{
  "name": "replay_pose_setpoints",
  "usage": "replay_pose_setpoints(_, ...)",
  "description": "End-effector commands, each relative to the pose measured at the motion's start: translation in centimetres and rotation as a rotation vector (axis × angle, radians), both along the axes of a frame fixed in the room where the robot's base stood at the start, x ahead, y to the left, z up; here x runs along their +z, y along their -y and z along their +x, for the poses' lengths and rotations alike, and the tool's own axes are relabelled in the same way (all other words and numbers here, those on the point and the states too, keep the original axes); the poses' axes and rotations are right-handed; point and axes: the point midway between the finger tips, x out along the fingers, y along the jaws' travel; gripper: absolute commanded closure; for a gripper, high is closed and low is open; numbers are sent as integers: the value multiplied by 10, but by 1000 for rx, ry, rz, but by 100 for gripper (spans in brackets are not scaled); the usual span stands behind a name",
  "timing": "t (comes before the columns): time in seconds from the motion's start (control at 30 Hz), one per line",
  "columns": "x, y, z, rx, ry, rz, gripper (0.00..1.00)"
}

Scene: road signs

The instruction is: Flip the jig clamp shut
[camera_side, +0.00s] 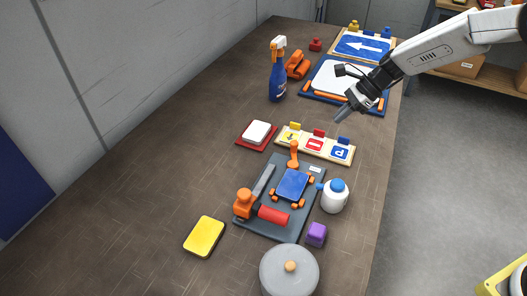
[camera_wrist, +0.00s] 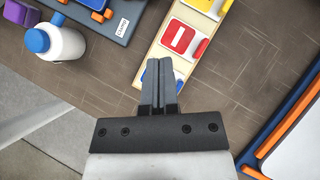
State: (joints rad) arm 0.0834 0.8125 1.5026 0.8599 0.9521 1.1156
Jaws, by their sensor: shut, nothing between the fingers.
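A blue jig board (camera_side: 312,93) with orange rails and a white blank (camera_side: 330,78) lies at the far right of the bench; its edge shows in the wrist view (camera_wrist: 275,130). My arm hides part of it, and I cannot clearly make out a clamp on it. A smaller grey board (camera_side: 258,222) holds a blue plate (camera_side: 292,184) between orange corner pieces. An upright orange lever-like piece (camera_side: 294,153) stands at its far end; I cannot tell whether this is the clamp. My gripper (camera_side: 341,117) is shut and empty, above the bench between both boards; its fingers show in the wrist view (camera_wrist: 158,65).
A sign rack (camera_side: 313,145) lies near my fingertips. A white bottle with a blue cap (camera_side: 334,198), purple block (camera_side: 317,234) and grey round lidded pot (camera_side: 289,272) stand nearer. A spray bottle (camera_side: 278,72) stands at the back.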

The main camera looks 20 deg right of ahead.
Motion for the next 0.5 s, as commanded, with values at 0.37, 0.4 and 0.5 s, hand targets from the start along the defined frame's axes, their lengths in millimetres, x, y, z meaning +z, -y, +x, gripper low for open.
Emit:
replay_pose_setpoints(0.37, -46, -36, 6, 3, -2, -1, 100)
replay_pose_setpoints(0.4, -51, -39, 7, 2, -1, 0, 100)
replay_pose_setpoints(0.5, -61, -49, 9, 3, -1, -1, 100)
